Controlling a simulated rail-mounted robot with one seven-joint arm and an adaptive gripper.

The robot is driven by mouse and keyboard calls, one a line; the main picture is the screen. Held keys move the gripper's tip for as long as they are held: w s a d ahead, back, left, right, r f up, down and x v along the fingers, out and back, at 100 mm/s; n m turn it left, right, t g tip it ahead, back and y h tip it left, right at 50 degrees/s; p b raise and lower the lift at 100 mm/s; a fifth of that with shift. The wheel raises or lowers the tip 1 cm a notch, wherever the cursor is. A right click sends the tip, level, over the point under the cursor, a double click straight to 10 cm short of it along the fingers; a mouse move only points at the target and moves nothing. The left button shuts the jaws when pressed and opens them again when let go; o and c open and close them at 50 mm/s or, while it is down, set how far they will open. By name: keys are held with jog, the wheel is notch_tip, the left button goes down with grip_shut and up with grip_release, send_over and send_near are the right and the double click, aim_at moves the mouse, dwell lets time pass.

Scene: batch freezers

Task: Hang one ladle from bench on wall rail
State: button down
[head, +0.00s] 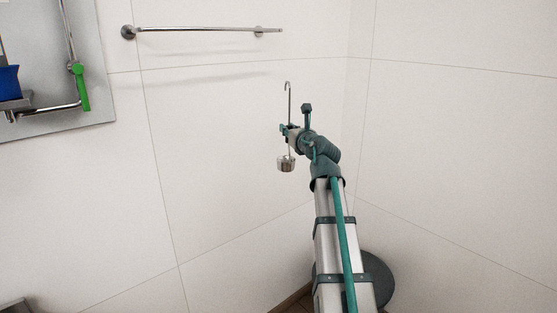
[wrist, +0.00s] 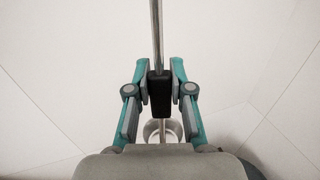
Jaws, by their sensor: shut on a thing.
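My gripper (head: 287,131) is shut on the handle of a steel ladle (head: 286,164). The ladle hangs upright, with its hooked end up and its cup down. In the wrist view the gripper (wrist: 160,92) has its fingers on either side of a dark grip on the ladle handle (wrist: 157,35), with the cup partly hidden below. The wall rail (head: 200,29) is a chrome bar on the white wall. The ladle's hook is below the rail and apart from it, near its right end in the picture. The bench is not clearly in view.
A grey wall panel (head: 70,123) at the upper left carries a pipe with a green handle (head: 81,88) and a blue item (head: 9,82). The tiled wall (head: 215,150) between panel and arm is bare. A room corner lies right of the rail.

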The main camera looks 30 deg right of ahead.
jog(key=d+r+n+y+p, duration=0.1)
jog(key=d+r+y+p, duration=0.1)
jog(key=r, duration=1)
jog(key=d+r+n+y+p, duration=0.2)
jog(key=d+r, duration=0.1)
jog(key=r, duration=0.8)
jog(key=w+a+f+y+b, duration=0.1)
jog(key=w+a+f+b, duration=0.1)
jog(key=w, duration=0.6)
jog(key=w+a+f+b, duration=0.2)
jog(key=w+f+b, duration=0.1)
jog(key=w, duration=0.5)
jog(key=shift+w+a+f+n+g+y, duration=0.2)
jog(key=shift+w+a+n+g+y, duration=0.1)
jog(key=shift+a+n+y, duration=0.1)
jog(key=c, duration=1)
grip_release()
jog(key=shift+o, duration=0.2)
jog(key=shift+s, duration=0.1)
